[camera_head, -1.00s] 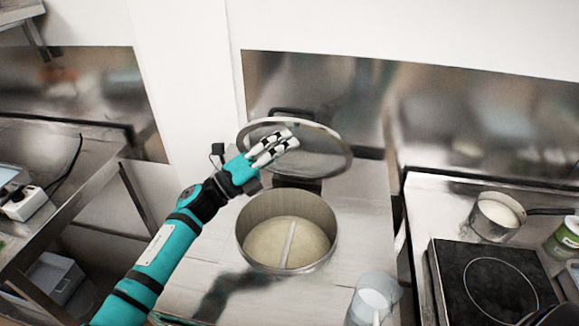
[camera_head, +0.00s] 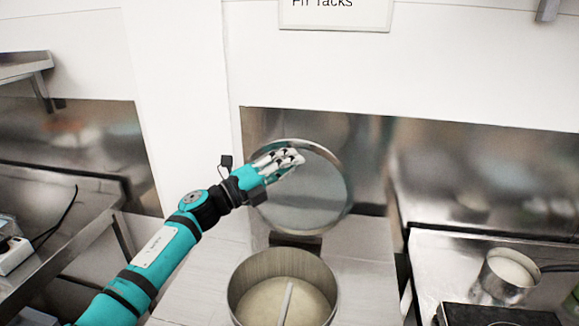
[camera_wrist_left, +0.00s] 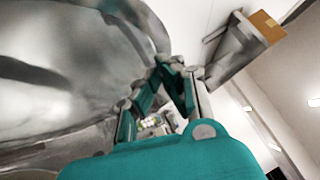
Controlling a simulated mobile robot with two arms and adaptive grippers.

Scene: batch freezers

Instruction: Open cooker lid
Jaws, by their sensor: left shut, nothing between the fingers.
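The round cooker lid (camera_head: 315,190) stands raised, close to upright, behind the open cooker pot (camera_head: 250,275). The pot holds a pale mass with a light bar across it. My left gripper (camera_head: 290,160) is shut and empty, in front of the upper left part of the lid; I cannot tell whether it touches the lid. In the left wrist view the fingers (camera_wrist_left: 172,68) are close together beside the shiny metal lid (camera_wrist_left: 60,75). My right gripper is not in view.
A small pot (camera_head: 505,275) stands on the right counter by a dark hob (camera_head: 495,315). A steel table (camera_head: 75,245) stands at the left. A steel wall panel is behind the lid.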

